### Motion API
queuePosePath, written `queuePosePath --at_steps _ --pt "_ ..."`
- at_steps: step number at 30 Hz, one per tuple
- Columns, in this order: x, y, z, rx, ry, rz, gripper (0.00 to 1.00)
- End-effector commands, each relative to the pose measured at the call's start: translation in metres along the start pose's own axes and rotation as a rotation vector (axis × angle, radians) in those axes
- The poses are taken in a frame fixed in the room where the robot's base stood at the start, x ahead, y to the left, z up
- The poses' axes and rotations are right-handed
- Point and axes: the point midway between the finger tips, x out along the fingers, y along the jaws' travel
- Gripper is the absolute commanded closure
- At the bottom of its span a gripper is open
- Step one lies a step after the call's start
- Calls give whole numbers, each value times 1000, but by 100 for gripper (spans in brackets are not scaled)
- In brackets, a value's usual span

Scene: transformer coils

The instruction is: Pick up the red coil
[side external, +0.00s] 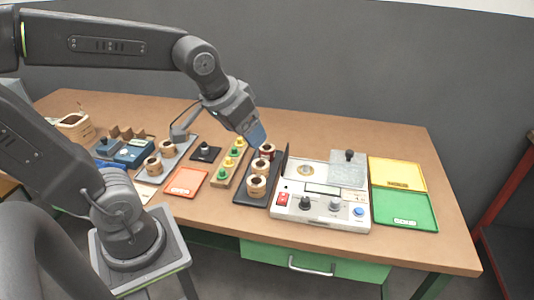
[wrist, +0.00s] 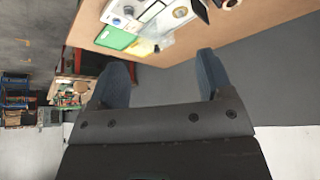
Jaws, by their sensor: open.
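Several coils stand upright in a row on a black tray (side external: 244,197) in the side view. The farthest coil (side external: 267,151) shows a dark reddish winding under its pale top. The middle coil (side external: 260,166) and the near coil (side external: 257,186) look tan with dark centres. My gripper (side external: 257,140) is just above and slightly left of the farthest coil, tilted, and partly overlaps it in the picture. I cannot tell whether they touch. In the wrist view my gripper (wrist: 162,60) has its two blue-grey fingers wide apart with nothing between them.
A white test device (side external: 322,210) stands right of the black tray. A yellow tray (side external: 397,174) and a green tray (side external: 405,210) lie farther right. A wooden strip with coloured knobs (side external: 232,162) and an orange tray (side external: 186,181) lie left. Bare tabletop (side external: 330,140) lies behind.

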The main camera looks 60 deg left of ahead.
Motion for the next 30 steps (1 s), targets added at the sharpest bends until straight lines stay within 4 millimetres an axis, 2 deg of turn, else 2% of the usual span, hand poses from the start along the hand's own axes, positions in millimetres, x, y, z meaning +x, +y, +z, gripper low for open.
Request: queuePosePath --at_steps 1,6,12,18,21,26,30 --pt "15 -10 -17 -46 -18 -26 27" --pt "66 -47 -63 -185 -38 -96 27" --pt "139 -103 -98 -342 -59 -167 27" --pt "204 -153 -107 -460 -73 -214 27" --pt "222 -167 -107 -493 -75 -225 27" --pt "239 -176 -105 -512 -76 -232 27" --pt "262 -181 -101 -512 -79 -232 27"
